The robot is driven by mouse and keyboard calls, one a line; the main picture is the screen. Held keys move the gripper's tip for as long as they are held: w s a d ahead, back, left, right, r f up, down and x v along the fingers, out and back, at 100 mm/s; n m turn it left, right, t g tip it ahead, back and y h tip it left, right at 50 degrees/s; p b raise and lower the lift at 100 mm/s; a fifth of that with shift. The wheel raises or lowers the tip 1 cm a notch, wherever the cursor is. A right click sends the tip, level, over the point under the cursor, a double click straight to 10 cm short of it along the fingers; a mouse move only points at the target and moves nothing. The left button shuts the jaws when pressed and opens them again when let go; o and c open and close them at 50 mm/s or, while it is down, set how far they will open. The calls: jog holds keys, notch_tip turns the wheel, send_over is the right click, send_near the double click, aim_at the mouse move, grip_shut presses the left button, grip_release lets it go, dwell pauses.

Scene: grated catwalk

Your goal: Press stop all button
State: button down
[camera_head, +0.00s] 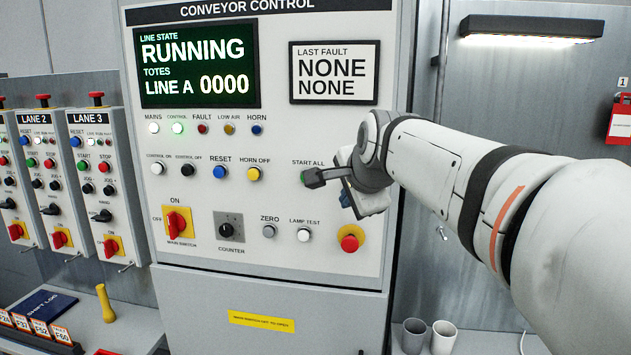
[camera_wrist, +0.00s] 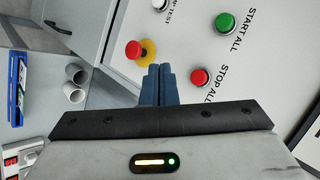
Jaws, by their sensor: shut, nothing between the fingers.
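The red stop all button (camera_wrist: 199,77) shows in the wrist view, to the right of my fingertips, with its STOP ALL label beside it. In the head view it is hidden behind my gripper. My gripper (camera_wrist: 160,72) is shut and empty, its blue fingers together in front of the panel. Its tips lie between the stop all button and the red mushroom button on a yellow disc (camera_wrist: 133,50). I cannot tell how far the tips are from the panel. In the head view my gripper (camera_head: 346,200) is at the panel's right side. The display (camera_head: 197,66) reads RUNNING.
The green start all button (camera_wrist: 224,22) is near the stop all button. The mushroom button (camera_head: 349,242) sits below my gripper in the head view. The conveyor control panel (camera_head: 270,205) carries several other switches. Two cups (camera_head: 443,337) stand below at the right.

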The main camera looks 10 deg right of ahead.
jog(key=shift+w, duration=0.1)
jog(key=w+d+p, duration=0.2)
jog(key=w, duration=0.6)
jog(key=shift+d+p, duration=0.3)
jog(key=shift+d, duration=0.05)
dwell(0.4)
jog(key=shift+w, duration=0.15)
dwell(1.2)
jog(key=shift+w+d, duration=0.15)
jog(key=shift+w, duration=0.2)
jog(key=shift+w+d+p, duration=0.25)
jog(key=shift+w+p, duration=0.2)
jog(key=shift+w, duration=0.3)
dwell(0.9)
jog(key=shift+s, duration=0.15)
jog(key=shift+s+a+b, duration=0.2)
jog(key=shift+s+b, duration=0.05)
jog(key=shift+s, duration=0.25)
jog(key=shift+s+a+b, duration=0.2)
jog(key=shift+s, duration=0.3)
